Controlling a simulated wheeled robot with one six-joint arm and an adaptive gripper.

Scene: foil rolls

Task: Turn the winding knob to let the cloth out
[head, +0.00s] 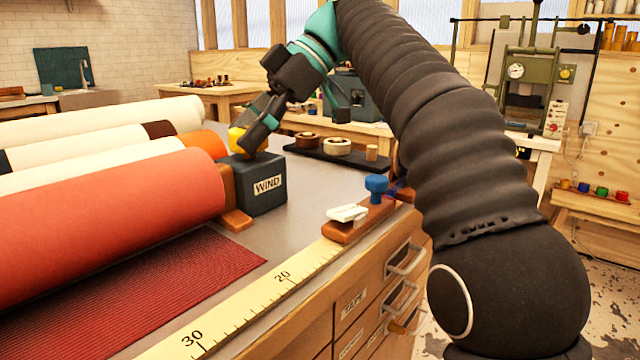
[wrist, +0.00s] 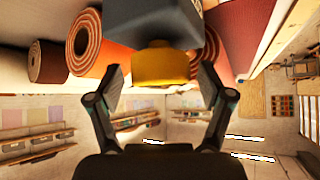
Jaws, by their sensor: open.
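The yellow winding knob (head: 237,139) sits on top of the dark box marked WIND (head: 266,186). In the wrist view the knob (wrist: 160,68) lies between the tips of my open gripper (wrist: 159,76), with a visible gap on each side. In the head view my gripper (head: 253,128) comes down from above right, and a dark finger hides part of the knob. A large red cloth roll (head: 110,225) lies left of the box. Red cloth (head: 150,290) lies flat on the table in front of the roll.
White and orange rolls lie behind the red one. A yellow measuring tape (head: 255,300) runs along the table's front edge. A wooden block with a blue knob (head: 376,186) stands at the right edge. A dark tray (head: 330,152) lies behind the box. Bare grey tabletop shows between.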

